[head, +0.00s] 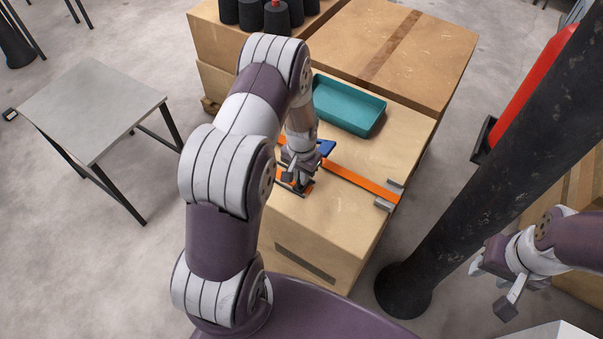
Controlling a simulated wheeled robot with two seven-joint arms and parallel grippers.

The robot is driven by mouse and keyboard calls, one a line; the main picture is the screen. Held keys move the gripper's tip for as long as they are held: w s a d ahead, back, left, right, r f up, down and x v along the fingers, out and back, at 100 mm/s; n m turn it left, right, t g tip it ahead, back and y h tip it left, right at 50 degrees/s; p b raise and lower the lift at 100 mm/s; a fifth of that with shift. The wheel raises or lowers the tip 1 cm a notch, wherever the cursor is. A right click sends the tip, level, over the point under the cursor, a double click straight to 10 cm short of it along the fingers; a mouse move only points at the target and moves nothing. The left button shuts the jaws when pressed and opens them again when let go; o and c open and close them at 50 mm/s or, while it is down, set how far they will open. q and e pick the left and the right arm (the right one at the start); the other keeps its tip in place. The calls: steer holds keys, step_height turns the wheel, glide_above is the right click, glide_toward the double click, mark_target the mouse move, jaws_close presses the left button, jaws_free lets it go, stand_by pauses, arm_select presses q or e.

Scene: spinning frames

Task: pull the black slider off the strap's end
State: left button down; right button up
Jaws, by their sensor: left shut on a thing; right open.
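An orange strap (358,182) lies across the top of the cardboard box (345,222), with its right part reaching the box's right edge. A blue piece (326,148) sits over the strap beside my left gripper. My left gripper (294,186) points down near the strap's left part, on its near side. It is shut on a small dark piece that looks like the black slider (303,189); the fingers hide much of it. I cannot tell whether the slider still touches the strap. My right gripper (492,283) is open and empty, far right beyond the black post.
A teal tray (349,104) stands behind the strap. Grey metal pieces (384,204) sit at the box's right edge. A black post (470,185) rises right of the box. Black cones (277,17) stand at the back.

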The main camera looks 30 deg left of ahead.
stand_by(0.4)
arm_select(q)
steer(key=a, duration=0.3)
steer(key=a+b, duration=0.1)
steer(key=a, duration=0.3)
steer(key=w+a+b, duration=0.1)
steer(key=a, duration=0.3)
steer(key=shift+a, duration=0.2)
steer(key=shift+r, duration=0.15)
steer(key=c, duration=1.4)
jaws_free()
steer(key=shift+o, duration=1)
steer(key=shift+a, duration=0.1)
